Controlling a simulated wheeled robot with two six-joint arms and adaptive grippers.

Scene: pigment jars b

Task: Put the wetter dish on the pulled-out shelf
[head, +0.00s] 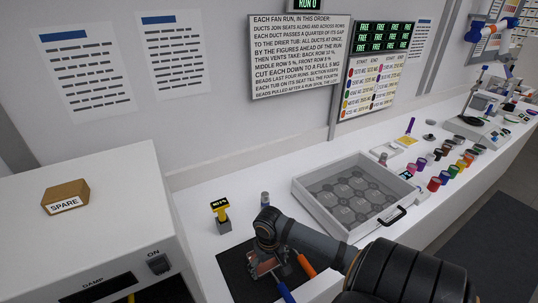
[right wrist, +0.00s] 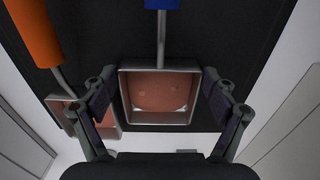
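Two square metal dishes with brownish-pink contents lie on a black mat (head: 240,272). The blue-handled dish (right wrist: 160,92) is centred in the right wrist view, with pale patches at its two near corners. The orange-handled dish (right wrist: 100,128) is to its left, partly hidden by a finger. Their blue handle (head: 285,293) and orange handle (head: 306,265) show in the head view. My right gripper (right wrist: 163,96) is open, its fingers on either side of the blue-handled dish, apparently not gripping. I cannot clearly make out a pulled-out shelf; a white cabinet (head: 85,215) marked DAMP is at left.
A large tray (head: 318,212) of round tubs with a black handle is to the right. Several coloured jars (head: 434,184) stand beyond it. A SPARE block (head: 66,197) sits on the cabinet.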

